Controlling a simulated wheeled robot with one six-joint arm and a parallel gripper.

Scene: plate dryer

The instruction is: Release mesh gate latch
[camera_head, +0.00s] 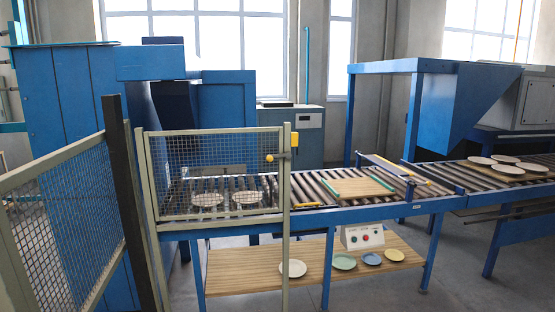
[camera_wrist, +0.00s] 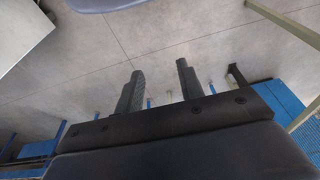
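A mesh gate (camera_head: 212,165) with a beige frame stands in front of the roller conveyor in the head view and looks closed against its right post (camera_head: 285,200). A yellow latch (camera_head: 294,139) sits high on that post, with a small orange-yellow knob (camera_head: 269,158) just left of it on the gate. My gripper (camera_wrist: 160,78) shows only in the wrist view. Its two dark fingers are apart with nothing between them, above grey floor. The latch cannot be made out in the wrist view, and the distance from my gripper to it cannot be told.
A mesh fence panel (camera_head: 62,228) and a dark post (camera_head: 130,205) stand at the left. The roller conveyor (camera_head: 310,192) carries plates and a wooden board. A wooden shelf (camera_head: 235,272) below holds several plates. Floor shows at the lower right.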

